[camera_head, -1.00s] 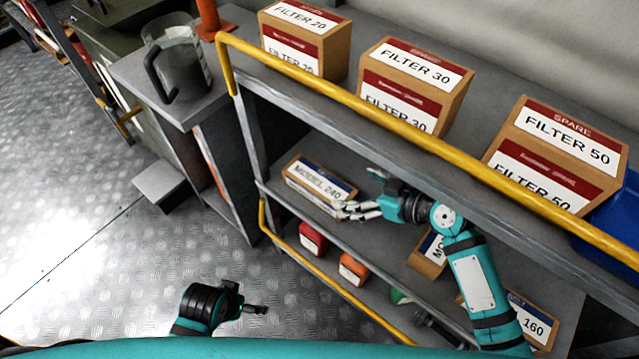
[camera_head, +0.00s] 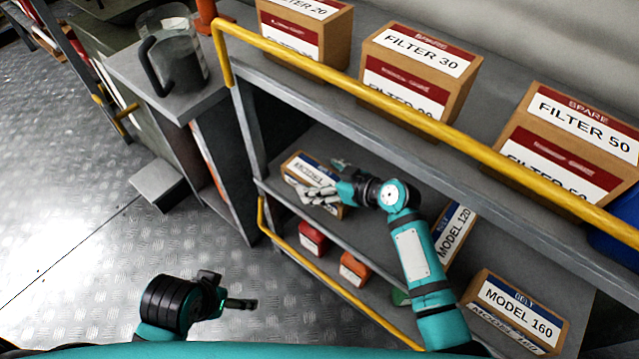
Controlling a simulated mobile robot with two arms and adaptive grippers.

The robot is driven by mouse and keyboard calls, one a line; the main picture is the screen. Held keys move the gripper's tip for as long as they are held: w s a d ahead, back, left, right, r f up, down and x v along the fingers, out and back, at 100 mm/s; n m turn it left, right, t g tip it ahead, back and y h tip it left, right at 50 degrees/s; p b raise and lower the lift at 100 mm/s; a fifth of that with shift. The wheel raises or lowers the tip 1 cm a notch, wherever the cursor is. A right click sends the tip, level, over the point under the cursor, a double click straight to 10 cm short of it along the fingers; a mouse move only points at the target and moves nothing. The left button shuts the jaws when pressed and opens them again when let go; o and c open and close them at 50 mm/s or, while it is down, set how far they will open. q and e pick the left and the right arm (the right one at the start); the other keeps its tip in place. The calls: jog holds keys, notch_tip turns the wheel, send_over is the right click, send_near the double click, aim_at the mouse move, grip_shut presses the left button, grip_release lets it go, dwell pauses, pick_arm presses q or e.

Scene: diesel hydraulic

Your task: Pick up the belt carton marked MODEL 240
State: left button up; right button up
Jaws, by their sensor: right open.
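The belt carton marked MODEL 240 (camera_head: 300,165) lies on the middle shelf at its left end. It is tan with a white label and a blue band, and its label is now partly hidden by my gripper. My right gripper (camera_head: 312,180) is open, with its fingers over and beside the carton's front right part. I cannot tell whether the fingers touch it. My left gripper (camera_head: 250,303) is low at the left, away from the shelf, above the floor; its opening is not clear.
Cartons MODEL 120 (camera_head: 456,235) and MODEL 160 (camera_head: 518,310) sit to the right. FILTER 30 (camera_head: 415,75) and FILTER 50 (camera_head: 570,135) stand on the top shelf behind a yellow rail (camera_head: 390,120). Red (camera_head: 312,238) and orange (camera_head: 353,268) items lie below.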

jog(key=shift+c, duration=0.4)
jog(key=c, duration=1.4)
jog(key=shift+r, duration=0.1)
jog(key=shift+r, duration=0.1)
